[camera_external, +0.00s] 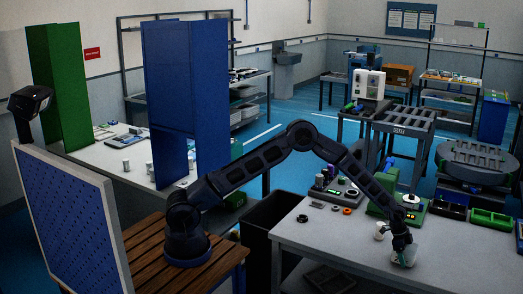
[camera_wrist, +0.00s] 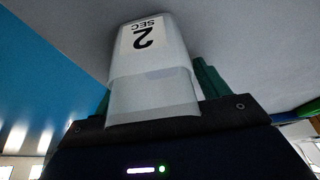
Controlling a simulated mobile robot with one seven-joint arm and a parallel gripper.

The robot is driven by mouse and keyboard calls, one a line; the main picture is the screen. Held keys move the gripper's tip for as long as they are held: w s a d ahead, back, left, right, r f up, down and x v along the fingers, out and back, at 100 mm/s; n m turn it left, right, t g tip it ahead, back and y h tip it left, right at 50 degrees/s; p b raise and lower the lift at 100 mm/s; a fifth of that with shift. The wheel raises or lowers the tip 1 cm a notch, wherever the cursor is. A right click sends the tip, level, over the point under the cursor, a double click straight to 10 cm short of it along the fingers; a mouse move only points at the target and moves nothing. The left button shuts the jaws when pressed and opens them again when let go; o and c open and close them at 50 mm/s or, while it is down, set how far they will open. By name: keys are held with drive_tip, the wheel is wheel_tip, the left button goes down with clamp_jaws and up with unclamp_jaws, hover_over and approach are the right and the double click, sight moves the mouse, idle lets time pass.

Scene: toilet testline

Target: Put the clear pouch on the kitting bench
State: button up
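The clear pouch (camera_wrist: 153,85) is a pale, see-through packet with a white label reading "2 SEC". In the wrist view it lies between my gripper's green fingers (camera_wrist: 155,90), which sit close against both its sides. In the external view the pouch (camera_external: 405,257) shows small under my gripper (camera_external: 403,251), low over the near right grey bench (camera_external: 345,243). I cannot tell whether the pouch touches the bench top. No sign marks which bench is the kitting bench.
A small white container (camera_external: 381,231) stands just left of my gripper. A green device (camera_external: 411,208) and green trays (camera_external: 492,219) stand behind it. A dark bin (camera_external: 268,225) is left of the bench. The bench's front middle is clear.

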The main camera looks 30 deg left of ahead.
drive_tip(key=shift+r, duration=0.3)
drive_tip(key=a+v, duration=0.1)
drive_tip(key=v, duration=0.9)
